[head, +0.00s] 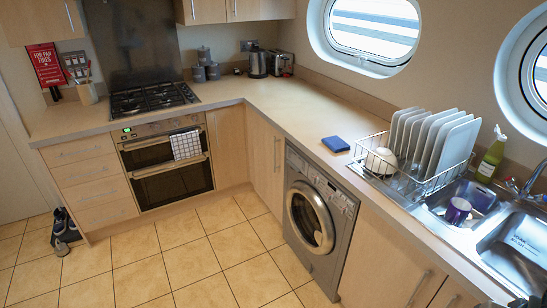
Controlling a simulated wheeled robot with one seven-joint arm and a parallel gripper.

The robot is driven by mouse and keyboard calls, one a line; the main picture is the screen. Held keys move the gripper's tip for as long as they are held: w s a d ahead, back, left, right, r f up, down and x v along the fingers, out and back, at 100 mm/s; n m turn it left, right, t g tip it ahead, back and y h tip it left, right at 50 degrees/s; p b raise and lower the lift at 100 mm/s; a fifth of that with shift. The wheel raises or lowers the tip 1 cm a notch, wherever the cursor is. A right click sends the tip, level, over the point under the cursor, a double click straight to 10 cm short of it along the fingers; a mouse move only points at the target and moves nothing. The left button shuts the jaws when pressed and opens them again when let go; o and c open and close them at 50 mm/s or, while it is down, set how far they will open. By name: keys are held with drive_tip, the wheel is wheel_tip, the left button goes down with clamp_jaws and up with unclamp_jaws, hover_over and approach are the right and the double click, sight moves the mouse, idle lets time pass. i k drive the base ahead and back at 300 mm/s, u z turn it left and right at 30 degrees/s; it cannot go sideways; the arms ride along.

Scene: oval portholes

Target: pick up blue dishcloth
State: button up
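The blue dishcloth (335,144) lies folded flat on the beige worktop (290,112). It is above the washing machine (318,222), just left of the wire dish rack (412,185). Nothing covers it, and a small gap seems to separate it from the rack. I cannot make out my gripper in the head view.
The rack holds several white plates and a bowl. Right of it are the metal sink (515,250), a purple mug (457,211) and a green bottle (491,155). A kettle (258,62) and toaster (281,63) stand in the back corner. The tiled floor (195,265) is mostly clear.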

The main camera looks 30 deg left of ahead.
sight(336, 145)
drive_tip(key=z, duration=0.1)
drive_tip(key=i, duration=0.6)
drive_tip(key=u, duration=1.4)
drive_tip(key=i, duration=0.25)
drive_tip(key=z, duration=2.95)
